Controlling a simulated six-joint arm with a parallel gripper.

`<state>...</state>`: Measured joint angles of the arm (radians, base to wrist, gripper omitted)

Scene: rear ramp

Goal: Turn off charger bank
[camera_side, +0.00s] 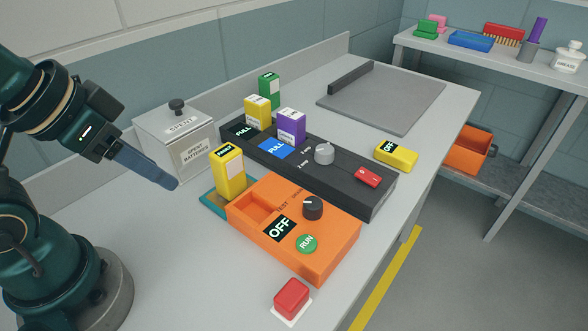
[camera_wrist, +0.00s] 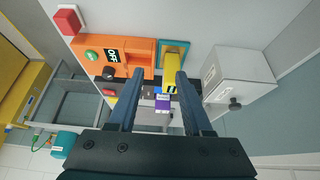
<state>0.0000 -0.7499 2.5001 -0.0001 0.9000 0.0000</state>
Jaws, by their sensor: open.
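The charger bank (camera_side: 330,180) is a long black unit on the grey bench. A green battery (camera_side: 269,90), a yellow battery (camera_side: 257,111) and a purple battery (camera_side: 291,126) stand upright in it. My gripper (camera_side: 176,185) is open and empty, left of the bank and above the bench. Its two fingers (camera_wrist: 158,72) show in the wrist view.
An orange tester (camera_side: 290,245) showing "OFF" stands in front of the bank. A yellow battery (camera_side: 229,172) stands on a teal base beside it. A white spent-battery box (camera_side: 180,150) is behind my gripper. A red button (camera_side: 291,298) is near the front edge.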

